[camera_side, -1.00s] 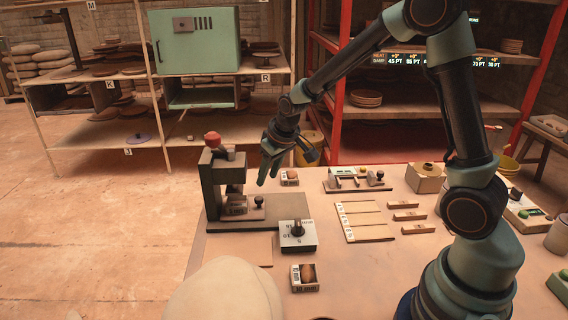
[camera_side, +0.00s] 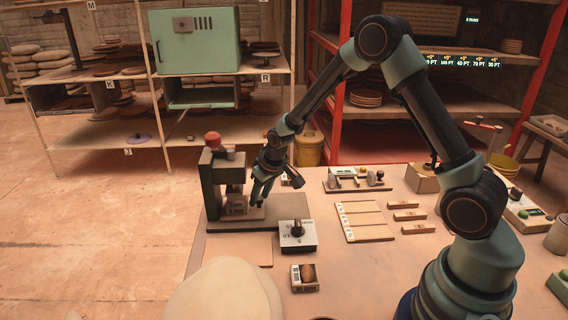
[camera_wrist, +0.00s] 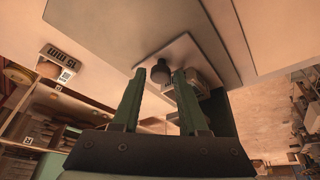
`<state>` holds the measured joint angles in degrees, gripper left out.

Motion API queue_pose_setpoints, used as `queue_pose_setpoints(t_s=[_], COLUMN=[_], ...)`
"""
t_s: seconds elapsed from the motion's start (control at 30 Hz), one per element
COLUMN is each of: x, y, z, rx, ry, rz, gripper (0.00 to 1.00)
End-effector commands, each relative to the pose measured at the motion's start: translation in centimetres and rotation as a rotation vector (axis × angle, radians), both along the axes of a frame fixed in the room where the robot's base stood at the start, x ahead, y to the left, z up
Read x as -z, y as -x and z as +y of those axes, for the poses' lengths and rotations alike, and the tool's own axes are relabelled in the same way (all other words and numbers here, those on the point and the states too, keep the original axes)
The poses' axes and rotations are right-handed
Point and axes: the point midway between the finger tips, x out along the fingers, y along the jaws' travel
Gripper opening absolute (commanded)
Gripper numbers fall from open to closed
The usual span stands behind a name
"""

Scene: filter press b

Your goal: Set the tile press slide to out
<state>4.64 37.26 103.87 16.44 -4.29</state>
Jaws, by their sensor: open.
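The tile press (camera_side: 210,185) stands at the left of the bench, dark grey-green with a red knob on top. Its pale slide plate (camera_side: 243,213) lies low on the press base, partly under the press head and partly out towards the right. A small dark knob (camera_wrist: 160,72) stands on the slide plate, which also shows in the wrist view (camera_wrist: 183,46). My gripper (camera_wrist: 159,76) is open, with its two green fingers on either side of the knob. Contact cannot be told. In the side view my gripper (camera_side: 259,196) hides the knob.
A grey block with a dark dial (camera_side: 297,237) stands just in front of the press base. A small labelled box (camera_side: 305,277) is nearer the camera. Pale slats (camera_side: 363,220) lie to the right. A pale rounded shape (camera_side: 225,295) blocks the front.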

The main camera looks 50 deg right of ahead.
Motion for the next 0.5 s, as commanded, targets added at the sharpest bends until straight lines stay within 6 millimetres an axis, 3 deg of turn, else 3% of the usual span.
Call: queue_pose_setpoints(t_s=[0.03, 0.1, 0.13, 0.5], x=[-0.02, -0.02, -0.03, -0.06], y=[0.0, 0.0, 0.0, -0.02], z=[0.0, -0.01, -0.01, -0.04], rx=[0.0, 0.0, 0.0, 0.001], ry=[0.0, 0.0, 0.0, 0.0], rz=[0.0, 0.0, 0.0, -0.001], gripper=[0.35, 0.09, 0.0, 0.0])
